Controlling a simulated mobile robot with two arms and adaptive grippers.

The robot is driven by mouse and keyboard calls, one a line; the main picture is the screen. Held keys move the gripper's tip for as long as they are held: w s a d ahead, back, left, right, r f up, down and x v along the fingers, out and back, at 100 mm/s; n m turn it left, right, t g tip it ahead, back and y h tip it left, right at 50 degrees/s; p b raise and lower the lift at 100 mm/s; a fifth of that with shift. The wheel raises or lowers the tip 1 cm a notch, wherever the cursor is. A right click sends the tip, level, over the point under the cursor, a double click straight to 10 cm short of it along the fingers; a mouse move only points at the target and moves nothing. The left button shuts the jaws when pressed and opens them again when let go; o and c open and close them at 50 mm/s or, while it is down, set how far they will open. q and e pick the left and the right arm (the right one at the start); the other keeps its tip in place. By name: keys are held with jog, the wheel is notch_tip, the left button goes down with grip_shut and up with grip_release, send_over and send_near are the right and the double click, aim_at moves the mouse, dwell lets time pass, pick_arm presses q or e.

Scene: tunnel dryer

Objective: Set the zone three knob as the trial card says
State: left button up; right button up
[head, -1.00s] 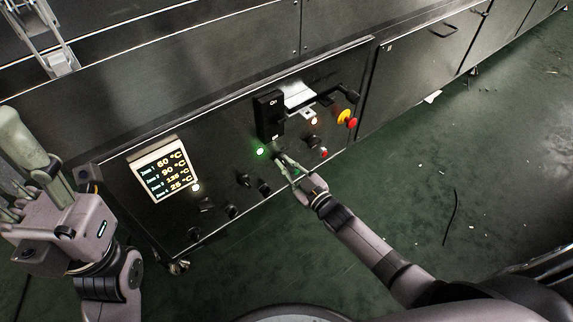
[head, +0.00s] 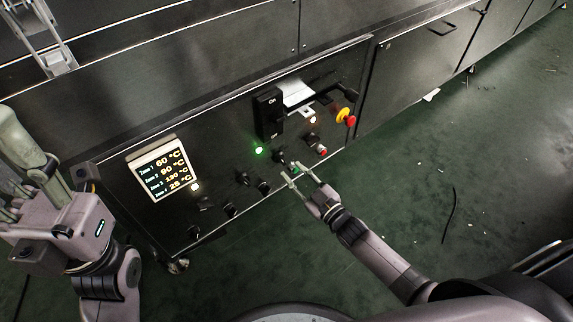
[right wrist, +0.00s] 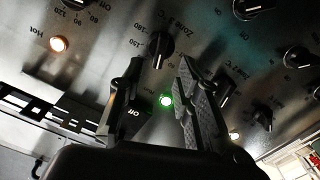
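The black zone three knob (head: 279,156) is on the dark control panel (head: 235,160). In the right wrist view the knob (right wrist: 160,48) shows beyond my fingertips, with a zone label and scale marks beside it, partly hard to read. My right gripper (head: 295,173) is open and empty, its fingers apart and short of the knob; both fingers also show in the right wrist view (right wrist: 158,68). The lit display (head: 165,173) lists zone temperatures; its third line seems to read 130 °C. A white card (head: 297,93) sits above, its writing illegible. My left gripper (head: 40,215) is at the left edge, its fingertips unclear.
Several other knobs, such as one at lower left (head: 230,210), line the panel. A green lamp (head: 258,150), a black switch (head: 268,112) and a red and yellow emergency button (head: 346,117) are close by. The green floor (head: 420,190) is open at right.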

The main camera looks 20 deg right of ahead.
jog(key=v, duration=0.6)
jog(key=shift+s, duration=0.35)
jog(key=shift+d, duration=0.1)
